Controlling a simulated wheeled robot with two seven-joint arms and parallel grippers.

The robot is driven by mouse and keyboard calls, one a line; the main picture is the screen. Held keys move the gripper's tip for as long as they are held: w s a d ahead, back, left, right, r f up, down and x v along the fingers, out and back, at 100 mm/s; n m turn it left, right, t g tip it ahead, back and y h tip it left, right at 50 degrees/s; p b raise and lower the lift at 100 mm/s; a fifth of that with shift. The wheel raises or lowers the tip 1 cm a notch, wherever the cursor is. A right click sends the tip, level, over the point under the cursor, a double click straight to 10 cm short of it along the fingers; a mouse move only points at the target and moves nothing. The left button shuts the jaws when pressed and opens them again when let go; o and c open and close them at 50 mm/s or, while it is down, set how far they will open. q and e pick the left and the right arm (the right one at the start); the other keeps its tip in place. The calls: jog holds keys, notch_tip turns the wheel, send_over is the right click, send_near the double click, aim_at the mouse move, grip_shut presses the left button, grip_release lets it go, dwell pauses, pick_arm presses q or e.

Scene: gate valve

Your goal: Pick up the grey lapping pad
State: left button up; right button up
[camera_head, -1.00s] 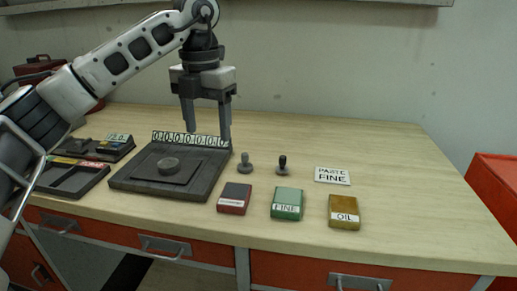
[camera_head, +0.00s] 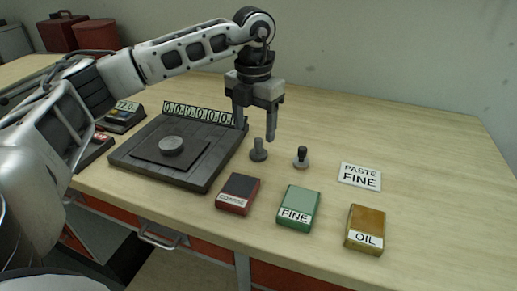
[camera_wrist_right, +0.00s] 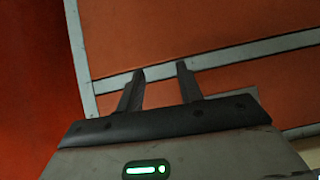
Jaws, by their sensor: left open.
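The grey lapping pad (camera_head: 259,150) is a small grey disc with an upright grey knob. It stands on the bench just right of the dark plate. A similar pad with a black knob (camera_head: 301,157) stands to its right. My left gripper (camera_head: 254,132) points down, open and empty, with its fingertips close to the grey pad's knob in the head view. One finger appears left of the knob and the other right of it; their exact height and depth are unclear. My right gripper (camera_wrist_right: 160,72) is open and empty in the right wrist view, in front of orange panels.
A dark square plate (camera_head: 125,155) with a round grey disc (camera_head: 171,145) and a number strip (camera_head: 199,114) lies left. Red (camera_head: 238,193), green (camera_head: 298,207) and yellow (camera_head: 365,229) blocks line the front. A "PASTE FINE" card (camera_head: 360,175) lies right. The back right is clear.

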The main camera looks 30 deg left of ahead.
aim_at(258, 139)
pick_arm(q)
jog(key=shift+w+d+f+p, duration=0.1)
jog(key=shift+d+f+p, duration=0.2)
jog(key=shift+f, duration=1.15)
jog(key=shift+w+d+f+p, duration=0.1)
jog(key=shift+f+p, duration=0.25)
jog(key=shift+f, duration=1.05)
jog(key=c, duration=1.1)
